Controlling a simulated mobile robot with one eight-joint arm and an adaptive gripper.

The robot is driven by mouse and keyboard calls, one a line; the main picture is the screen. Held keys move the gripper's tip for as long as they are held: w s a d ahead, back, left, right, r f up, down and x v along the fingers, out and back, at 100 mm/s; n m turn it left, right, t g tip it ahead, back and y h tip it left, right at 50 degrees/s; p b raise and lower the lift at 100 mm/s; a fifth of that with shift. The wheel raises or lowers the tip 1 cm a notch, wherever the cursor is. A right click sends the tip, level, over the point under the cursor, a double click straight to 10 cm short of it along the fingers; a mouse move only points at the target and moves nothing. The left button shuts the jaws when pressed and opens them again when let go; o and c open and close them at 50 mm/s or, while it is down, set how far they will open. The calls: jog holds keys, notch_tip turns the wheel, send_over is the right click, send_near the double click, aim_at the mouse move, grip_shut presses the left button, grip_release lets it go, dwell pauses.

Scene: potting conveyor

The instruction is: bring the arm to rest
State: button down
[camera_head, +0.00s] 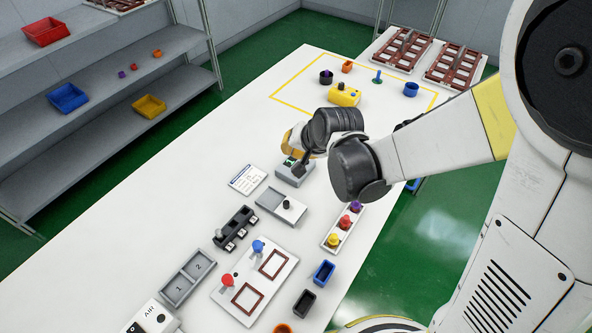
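My arm (440,135) reaches in from the right over the white table, bent at its dark wrist joints. My gripper (300,166) points down above a small grey box (290,178) with a green part on top. The gripper is small and partly hidden by the wrist, so its finger gap does not show clearly. I cannot tell whether it touches the box or holds anything.
Near the arm are a white card (247,180), a grey plate with a black knob (281,206), and a tray with coloured knobs (343,228). A yellow block (344,95) and small cups stand farther back. Shelves (110,90) stand at left.

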dwell(0.6)
jog(key=s+d+r+n+h, duration=0.1)
jog(key=s+d+r, duration=0.5)
jog(key=s+d, duration=0.2)
jog(key=s+d+r+n+h, duration=0.2)
jog(key=s+d+r, duration=0.4)
jog(key=s+d, duration=0.2)
jog(key=s, duration=0.2)
jog(key=shift+s+d+t, duration=0.15)
jog(key=shift+s+t, duration=0.15)
